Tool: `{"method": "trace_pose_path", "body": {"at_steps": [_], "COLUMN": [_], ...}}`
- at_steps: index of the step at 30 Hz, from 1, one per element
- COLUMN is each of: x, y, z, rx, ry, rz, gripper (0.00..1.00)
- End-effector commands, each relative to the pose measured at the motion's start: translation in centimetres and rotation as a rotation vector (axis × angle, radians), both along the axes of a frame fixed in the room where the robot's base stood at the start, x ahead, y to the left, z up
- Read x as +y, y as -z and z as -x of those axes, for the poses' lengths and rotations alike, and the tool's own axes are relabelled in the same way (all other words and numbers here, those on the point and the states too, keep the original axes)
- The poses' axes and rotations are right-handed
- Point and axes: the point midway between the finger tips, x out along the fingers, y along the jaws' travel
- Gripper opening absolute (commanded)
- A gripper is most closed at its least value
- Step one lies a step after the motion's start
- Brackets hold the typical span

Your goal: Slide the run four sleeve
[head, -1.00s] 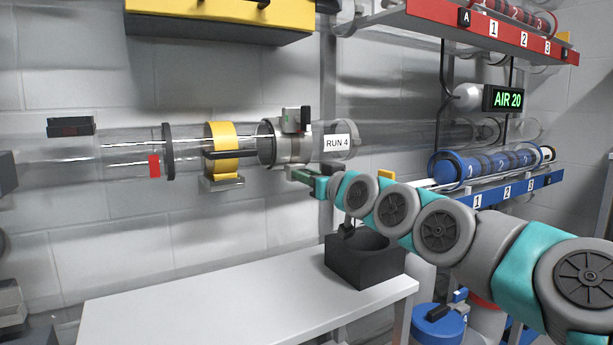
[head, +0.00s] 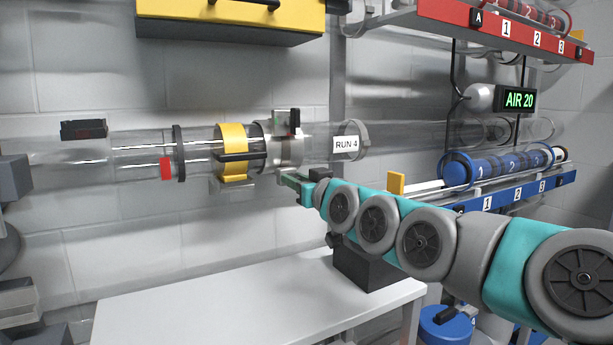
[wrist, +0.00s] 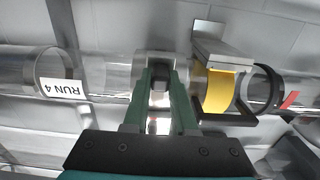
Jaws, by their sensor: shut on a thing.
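The run four sleeve (head: 285,152) is a grey, partly clear collar with a dark block on top, around the clear tube. It sits close beside the yellow ring (head: 232,140), which has a black handle. The RUN 4 label (head: 346,144) is on the clear tube to its right. My gripper (head: 291,178) is at the sleeve's underside. In the wrist view my gripper (wrist: 160,88) has its green fingers on the sleeve (wrist: 160,62), shut on a part of it that the fingers mostly hide.
A black collar (head: 179,153) and a red tab (head: 166,168) are further left on the tube. A white table (head: 240,300) with a dark box (head: 370,270) stands below. A blue rack (head: 525,193) and a red rack (head: 510,36) are at the right.

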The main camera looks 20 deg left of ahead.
Motion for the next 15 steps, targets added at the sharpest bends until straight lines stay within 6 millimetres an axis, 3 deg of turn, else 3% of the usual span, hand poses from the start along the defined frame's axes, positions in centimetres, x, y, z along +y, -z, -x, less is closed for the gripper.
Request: {"method": "trace_pose_path", "body": {"at_steps": [8,9,15], "x": [0.34,0.35,0.31], "y": [0.06,0.06,0.07], "z": [0.37,0.37,0.33], "rx": [0.001,0.0,0.001], "ry": [-0.006,-0.006,-0.005], "rz": [0.001,0.001,0.002], "gripper": [0.0,0.26,0.49]}}
